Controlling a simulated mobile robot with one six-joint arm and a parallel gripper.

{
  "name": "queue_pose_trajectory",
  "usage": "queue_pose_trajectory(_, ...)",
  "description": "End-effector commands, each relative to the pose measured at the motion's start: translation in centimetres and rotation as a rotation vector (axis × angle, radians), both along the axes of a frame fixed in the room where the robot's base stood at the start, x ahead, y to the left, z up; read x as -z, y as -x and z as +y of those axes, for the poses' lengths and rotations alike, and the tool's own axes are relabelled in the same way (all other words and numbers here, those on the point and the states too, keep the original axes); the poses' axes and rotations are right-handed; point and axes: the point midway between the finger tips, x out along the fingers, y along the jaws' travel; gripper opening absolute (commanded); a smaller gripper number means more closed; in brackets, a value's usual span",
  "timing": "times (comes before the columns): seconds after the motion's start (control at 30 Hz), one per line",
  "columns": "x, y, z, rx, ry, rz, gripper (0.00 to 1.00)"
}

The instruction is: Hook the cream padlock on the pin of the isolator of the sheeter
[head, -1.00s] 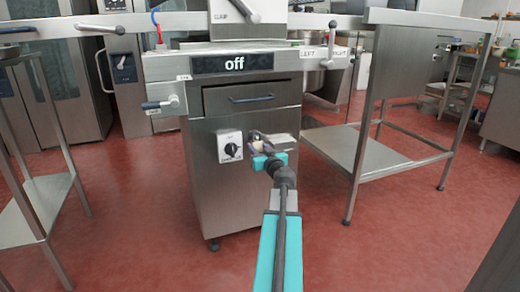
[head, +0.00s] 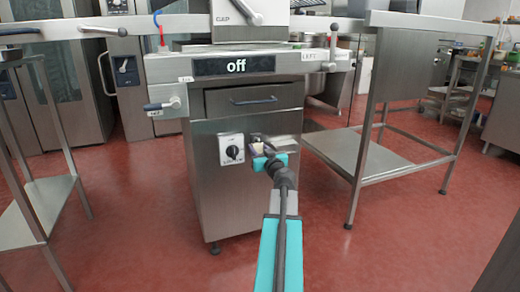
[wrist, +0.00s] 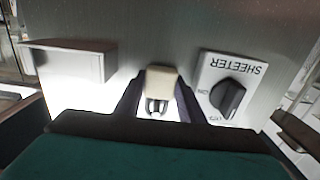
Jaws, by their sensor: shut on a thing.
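The isolator (head: 232,150) is a white plate with a black knob on the sheeter's steel front, left of my gripper. In the wrist view the isolator (wrist: 230,90) appears upside down at the right, lettered SHEETER. My gripper (head: 264,150) is in front of the panel just right of the isolator. Its dark fingers are shut on the cream padlock (wrist: 160,77). The padlock's grey shackle shows below its body in the wrist view, between the fingers. The padlock is beside the isolator, apart from its knob. I cannot make out the pin.
A small grey ledge (wrist: 70,62) juts from the panel left of the padlock in the wrist view. A drawer handle (head: 252,99) and levers project from the sheeter above. A steel table (head: 375,160) stands at the right. Red floor is open in front.

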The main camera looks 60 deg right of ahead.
Motion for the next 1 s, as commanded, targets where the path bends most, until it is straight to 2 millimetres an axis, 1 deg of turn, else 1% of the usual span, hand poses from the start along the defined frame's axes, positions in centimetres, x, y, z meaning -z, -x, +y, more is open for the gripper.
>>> queue_pose_trajectory(1.0,0.78,-0.36,-0.18,-0.001,0.0,0.0,0.12)
